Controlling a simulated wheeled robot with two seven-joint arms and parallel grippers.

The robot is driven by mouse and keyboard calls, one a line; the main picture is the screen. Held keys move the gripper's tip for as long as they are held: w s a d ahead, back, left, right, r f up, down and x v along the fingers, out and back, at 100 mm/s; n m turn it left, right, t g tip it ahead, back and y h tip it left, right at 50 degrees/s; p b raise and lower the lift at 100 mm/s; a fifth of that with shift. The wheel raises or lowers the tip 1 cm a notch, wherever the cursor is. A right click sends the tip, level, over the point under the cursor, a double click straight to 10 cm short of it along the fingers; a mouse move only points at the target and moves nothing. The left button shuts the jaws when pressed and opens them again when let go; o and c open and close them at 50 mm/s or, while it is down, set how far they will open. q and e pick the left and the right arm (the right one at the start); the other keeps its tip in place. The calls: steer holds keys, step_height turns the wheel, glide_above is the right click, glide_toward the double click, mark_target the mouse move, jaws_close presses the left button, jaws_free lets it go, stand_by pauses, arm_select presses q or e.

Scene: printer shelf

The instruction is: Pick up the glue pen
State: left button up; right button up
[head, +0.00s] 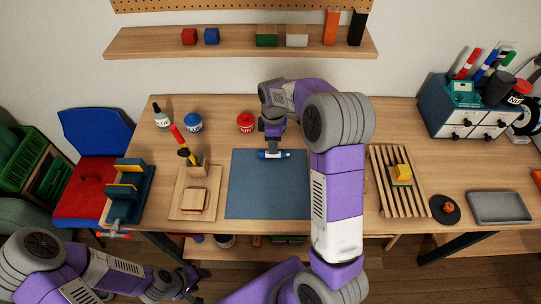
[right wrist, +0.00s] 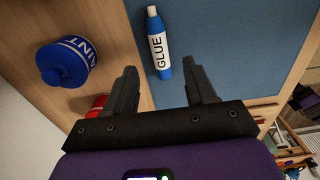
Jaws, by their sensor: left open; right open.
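The glue pen (head: 273,154) is a small white and blue tube lying on the blue mat (head: 262,195) near its far edge. In the right wrist view the glue pen (right wrist: 158,45) shows its GLUE label and lies just beyond and between the open fingers. My right gripper (head: 272,143) is open and empty, close to the pen; whether it touches the pen I cannot tell. Its two dark fingers show in the right wrist view (right wrist: 162,90). My left gripper (head: 190,283) is open and empty, low at the left, in front of the table.
A blue paint pot (head: 193,123), a red pot (head: 246,123) and a white glue bottle (head: 162,117) stand at the table's back. A wooden block stand (head: 196,200) is left of the mat, a slatted rack (head: 399,190) right. A wall shelf (head: 240,42) hangs above.

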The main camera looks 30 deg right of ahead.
step_height(320, 180, down, 6)
steer(key=shift+w+a+b, duration=0.1)
steer(key=shift+a+b, duration=0.05)
steer(key=shift+b, duration=0.45)
jaws_close()
